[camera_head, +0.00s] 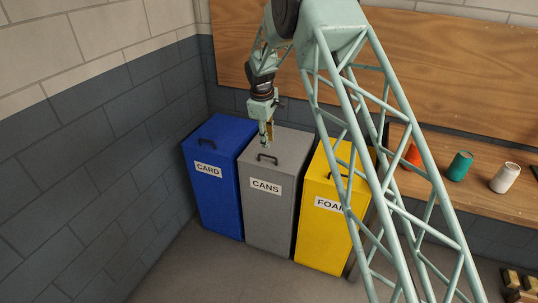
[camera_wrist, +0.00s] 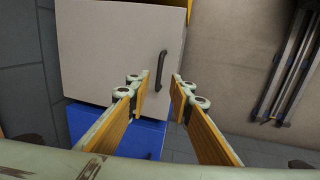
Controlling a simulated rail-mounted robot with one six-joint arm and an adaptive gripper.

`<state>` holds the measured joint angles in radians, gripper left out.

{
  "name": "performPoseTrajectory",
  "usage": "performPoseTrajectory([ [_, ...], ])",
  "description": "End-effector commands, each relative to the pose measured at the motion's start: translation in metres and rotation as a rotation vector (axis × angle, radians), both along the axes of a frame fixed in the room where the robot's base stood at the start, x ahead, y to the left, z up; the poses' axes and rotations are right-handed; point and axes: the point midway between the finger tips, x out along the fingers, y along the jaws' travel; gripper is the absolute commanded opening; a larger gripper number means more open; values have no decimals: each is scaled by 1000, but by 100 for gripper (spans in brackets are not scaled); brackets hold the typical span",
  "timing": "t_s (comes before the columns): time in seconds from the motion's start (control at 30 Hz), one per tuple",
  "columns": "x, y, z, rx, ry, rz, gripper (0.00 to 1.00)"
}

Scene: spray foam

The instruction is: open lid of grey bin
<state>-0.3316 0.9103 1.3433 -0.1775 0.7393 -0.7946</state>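The grey bin (camera_head: 268,205), labelled CANS, stands between a blue bin and a yellow bin. Its lid (camera_head: 284,147) is shut and has a dark handle (camera_head: 267,157) near the front edge. In the wrist view the grey lid (camera_wrist: 110,45) fills the upper left, with the handle (camera_wrist: 157,70) running lengthwise near its right edge. My gripper (camera_head: 267,143) is above the lid, close to the handle. In the wrist view my gripper (camera_wrist: 160,82) is open, its two fingers apart, with the handle showing beyond the gap between the tips. Nothing is between the fingers.
The blue CARD bin (camera_head: 212,190) is on the left and the yellow FOAM bin (camera_head: 325,225) on the right. Floor in front is clear.

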Motion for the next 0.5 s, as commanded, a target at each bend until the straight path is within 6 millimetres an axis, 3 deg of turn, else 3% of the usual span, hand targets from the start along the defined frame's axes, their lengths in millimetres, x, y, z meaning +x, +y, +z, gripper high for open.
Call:
performPoseTrajectory([
  [0.5,13,-4,-67,0,-1,-1,20],
])
